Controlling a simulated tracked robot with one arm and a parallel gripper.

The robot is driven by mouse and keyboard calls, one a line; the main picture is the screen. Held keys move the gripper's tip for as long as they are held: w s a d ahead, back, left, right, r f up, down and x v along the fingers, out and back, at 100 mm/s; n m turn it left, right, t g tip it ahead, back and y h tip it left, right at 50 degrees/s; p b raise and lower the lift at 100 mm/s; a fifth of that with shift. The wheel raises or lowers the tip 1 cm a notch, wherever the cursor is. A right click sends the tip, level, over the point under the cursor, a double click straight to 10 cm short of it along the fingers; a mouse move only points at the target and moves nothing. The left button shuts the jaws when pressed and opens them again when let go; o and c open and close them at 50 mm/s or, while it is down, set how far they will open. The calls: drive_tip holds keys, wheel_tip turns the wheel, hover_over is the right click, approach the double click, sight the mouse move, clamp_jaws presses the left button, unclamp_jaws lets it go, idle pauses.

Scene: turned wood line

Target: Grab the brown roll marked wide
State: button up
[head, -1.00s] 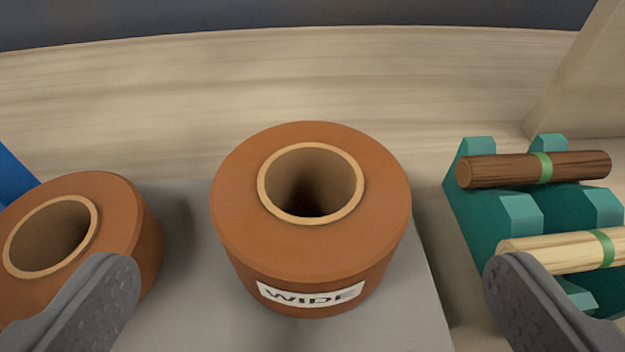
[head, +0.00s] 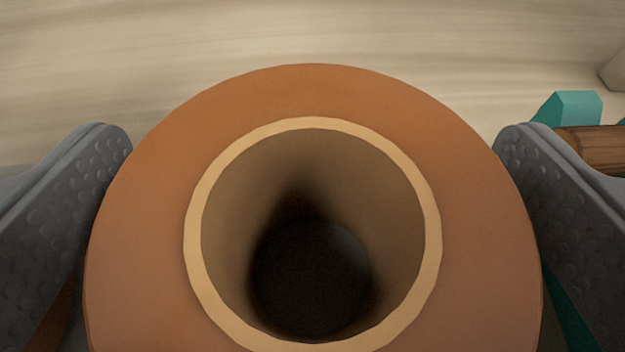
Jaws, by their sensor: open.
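The brown roll (head: 480,240) stands upright and fills the middle of the view, its pale inner ring and dark hollow core facing me. Its front side and the label are out of view now; the WIDE label showed on this roll a second ago. My gripper (head: 315,180) is open, with one dark grey finger at each side of the roll. The fingers sit close to its left and right sides. I cannot tell whether either touches it.
A teal rack (head: 568,106) with a dark wood dowel (head: 592,147) lies just right of my right finger. A sliver of brown shows under the left finger. Pale wood surface (head: 300,35) behind the roll is clear.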

drive_tip(key=c, duration=1.1)
drive_tip(key=shift+o, duration=0.2)
drive_tip(key=shift+r, duration=0.15)
